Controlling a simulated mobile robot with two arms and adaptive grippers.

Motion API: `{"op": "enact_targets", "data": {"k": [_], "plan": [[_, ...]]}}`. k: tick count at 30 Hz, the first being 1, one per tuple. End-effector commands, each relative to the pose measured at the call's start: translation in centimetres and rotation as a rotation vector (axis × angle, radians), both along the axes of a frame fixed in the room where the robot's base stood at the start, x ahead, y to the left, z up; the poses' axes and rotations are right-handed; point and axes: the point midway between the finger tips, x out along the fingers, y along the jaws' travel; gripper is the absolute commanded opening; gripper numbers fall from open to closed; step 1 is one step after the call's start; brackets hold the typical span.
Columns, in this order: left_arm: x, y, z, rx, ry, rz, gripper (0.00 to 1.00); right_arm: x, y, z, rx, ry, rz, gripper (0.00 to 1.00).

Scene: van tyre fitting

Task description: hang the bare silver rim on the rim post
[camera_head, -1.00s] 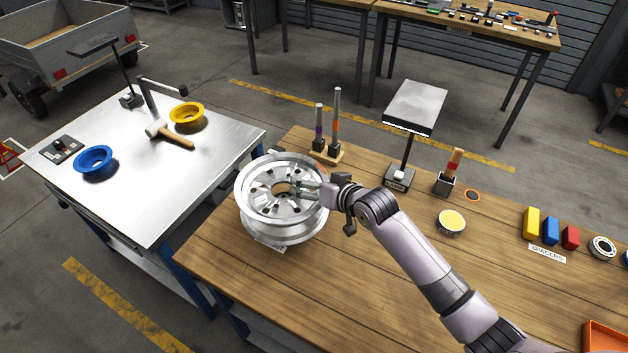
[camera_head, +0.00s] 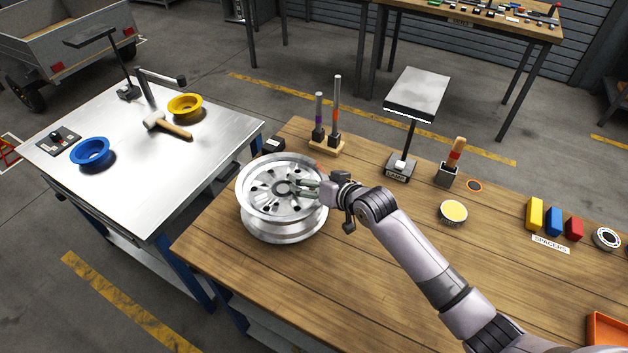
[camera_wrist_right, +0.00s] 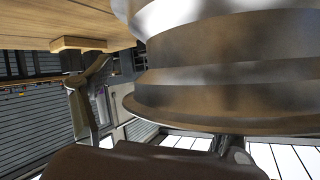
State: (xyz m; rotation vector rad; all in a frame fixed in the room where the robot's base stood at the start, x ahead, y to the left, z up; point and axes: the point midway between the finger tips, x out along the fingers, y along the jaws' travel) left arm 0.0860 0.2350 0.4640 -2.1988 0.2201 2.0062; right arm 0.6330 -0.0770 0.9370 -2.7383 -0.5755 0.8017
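The bare silver rim (camera_head: 262,218) sits face up at the left end of the wooden bench and hides what is under it. My right gripper (camera_head: 303,187) reaches over its right side, fingers over the spoked face. In the right wrist view, the rim barrel (camera_wrist_right: 215,85) fills the upper right. One finger (camera_wrist_right: 235,150) passes behind the rim edge; another finger-like part (camera_wrist_right: 88,100) shows at the left, apart from the rim. Whether they grip it is unclear. A dark post with a sideways arm (camera_head: 160,78), possibly the rim post, stands on the metal table. My left gripper is out of view.
The metal table (camera_head: 135,205) holds a mallet (camera_head: 170,126), a blue ring (camera_head: 92,152) and a yellow ring (camera_head: 185,106). Two upright pegs (camera_head: 328,120) and a flat-topped stand (camera_head: 416,95) are behind the rim. Bare wood lies in front of my right arm.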

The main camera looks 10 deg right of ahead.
Motion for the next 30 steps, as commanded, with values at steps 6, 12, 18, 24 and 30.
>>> {"op": "enact_targets", "data": {"k": [6,12,18,24,30], "plan": [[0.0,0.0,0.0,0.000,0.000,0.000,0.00,-0.1,0.1,-0.1,0.000,0.003,0.002,0.98],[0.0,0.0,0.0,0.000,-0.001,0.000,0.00,-0.1,0.1,-0.1,-0.001,0.002,0.002,0.98],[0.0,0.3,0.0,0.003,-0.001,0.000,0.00,-0.4,-0.1,-0.4,-0.007,0.009,0.002,0.98],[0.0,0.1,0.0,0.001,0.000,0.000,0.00,-2.0,-1.1,0.7,-0.005,0.006,0.002,0.98],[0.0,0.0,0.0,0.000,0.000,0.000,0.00,-5.1,-2.8,2.8,-0.004,0.003,0.002,0.98]]}}
